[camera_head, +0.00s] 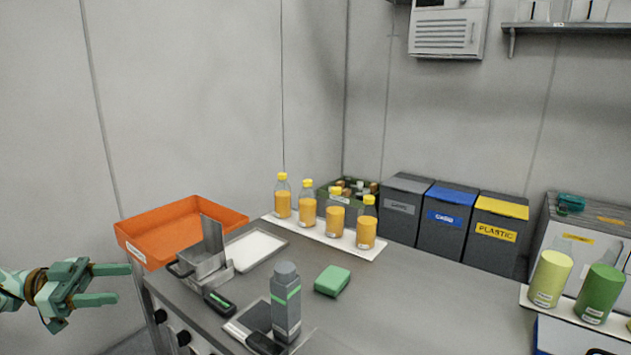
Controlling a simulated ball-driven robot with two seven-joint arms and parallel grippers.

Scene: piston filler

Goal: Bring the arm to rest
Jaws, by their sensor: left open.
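My left gripper (112,284) is at the far left of the head view, with its arm coming in from the left edge. Its two pale green fingers are apart, with nothing between them. It hangs in the air left of the counter (415,305), clear of the counter's edge and of the orange tray (135,250). My right gripper is not in the view.
Several orange-filled bottles (307,208) stand on a white board. A grey bottle (286,305), a green block (332,280) and a metal container (203,262) stand on the counter. Bins (447,218) stand behind. Two green canisters (549,278) are at right. Bare counter lies at centre right.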

